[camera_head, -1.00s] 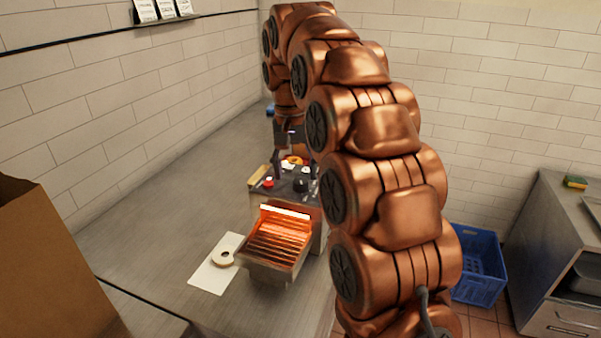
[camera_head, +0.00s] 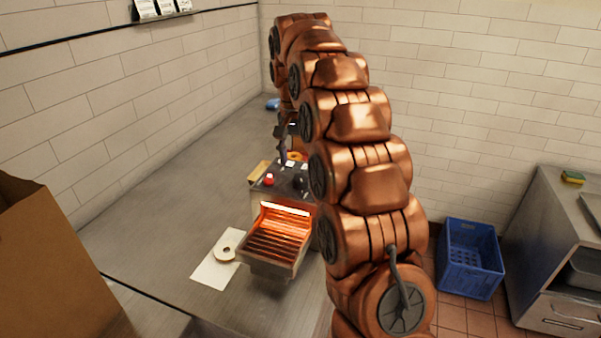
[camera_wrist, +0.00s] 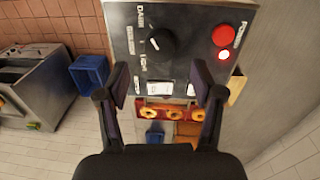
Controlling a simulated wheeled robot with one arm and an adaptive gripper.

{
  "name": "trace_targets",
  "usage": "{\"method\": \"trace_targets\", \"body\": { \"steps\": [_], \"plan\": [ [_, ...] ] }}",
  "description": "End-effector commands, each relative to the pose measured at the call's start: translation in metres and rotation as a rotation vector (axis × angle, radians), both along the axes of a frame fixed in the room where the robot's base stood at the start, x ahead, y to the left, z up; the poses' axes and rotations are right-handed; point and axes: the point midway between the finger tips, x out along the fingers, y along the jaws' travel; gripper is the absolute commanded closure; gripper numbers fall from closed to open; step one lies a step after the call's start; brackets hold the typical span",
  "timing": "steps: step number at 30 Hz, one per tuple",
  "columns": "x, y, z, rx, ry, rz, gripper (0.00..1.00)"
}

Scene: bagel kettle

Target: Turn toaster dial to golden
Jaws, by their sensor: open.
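The toaster (camera_head: 270,268) stands on the steel counter, its slatted front rack glowing orange. Its top panel (camera_wrist: 190,18) fills the upper wrist view. The black dial (camera_wrist: 161,42) sits there, with a small white mark on its left part and printed labels along its left side; I cannot tell exactly which label it points to. The dial also shows dark in the head view (camera_head: 299,183). My gripper (camera_wrist: 160,78) is open and empty, its fingers apart over the panel edge below the dial in the wrist view, with no visible contact. In the head view my gripper (camera_head: 284,148) is above the toaster's far end.

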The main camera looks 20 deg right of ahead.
Motion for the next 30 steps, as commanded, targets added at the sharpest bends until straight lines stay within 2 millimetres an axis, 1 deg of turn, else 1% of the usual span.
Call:
{"method": "trace_targets", "body": {
  "steps": [10,18,30],
  "plan": [
    [-0.003,-0.001,-0.03,0.002,0.008,0.001,0.33],
    [-0.003,-0.002,-0.048,0.0,0.006,0.001,0.33],
    [-0.002,-0.003,-0.051,0.0,0.003,0.001,0.33]
  ]
}}
